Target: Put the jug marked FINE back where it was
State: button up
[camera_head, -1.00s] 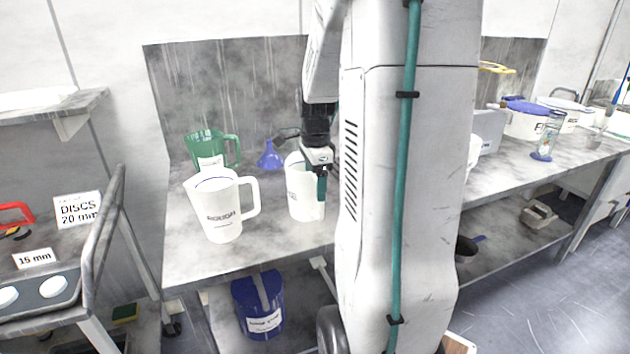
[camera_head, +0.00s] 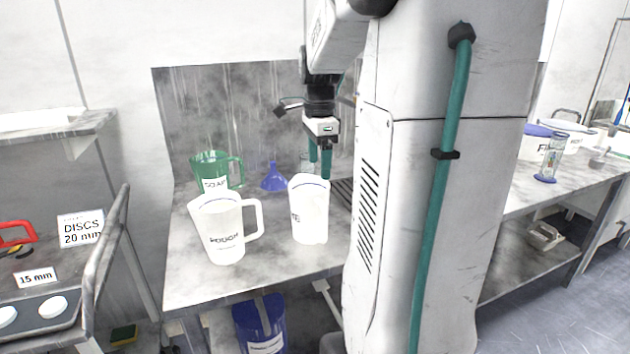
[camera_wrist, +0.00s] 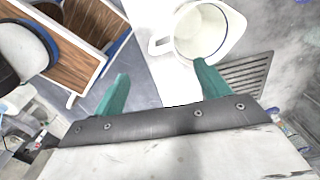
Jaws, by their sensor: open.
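A white jug (camera_head: 310,212) stands upright on the bench, right of the white jug marked ROUGH (camera_head: 222,232). Its label is turned mostly away, so I cannot read whether it says FINE. My gripper (camera_head: 319,172) is open, above and behind this jug, with its green fingers pointing down. In the wrist view a white jug (camera_wrist: 183,48) shows its open mouth at the top, beyond the open fingers (camera_wrist: 161,70). Nothing is held between the fingers.
A green jug (camera_head: 208,172) and a blue funnel (camera_head: 273,178) stand behind on the bench (camera_head: 190,285). A dark slotted grate shows beside the jug in the wrist view (camera_wrist: 248,75). A blue container (camera_head: 260,322) stands below. My column hides the bench's middle.

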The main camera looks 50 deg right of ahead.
jog(key=a+r+n, duration=0.2)
jog(key=a+n, duration=0.5)
jog(key=a, duration=0.4)
jog(key=s+a+f+n, duration=0.2)
jog(key=s+a+n, duration=0.4)
jog(key=a+n, duration=0.3)
jog(key=s+a+f+n+t, duration=0.1)
jog(key=s+a+f+n, duration=0.2)
jog(key=s+a+n, duration=0.4)
jog(key=a+n, duration=0.2)
jog(key=a, duration=0.1)
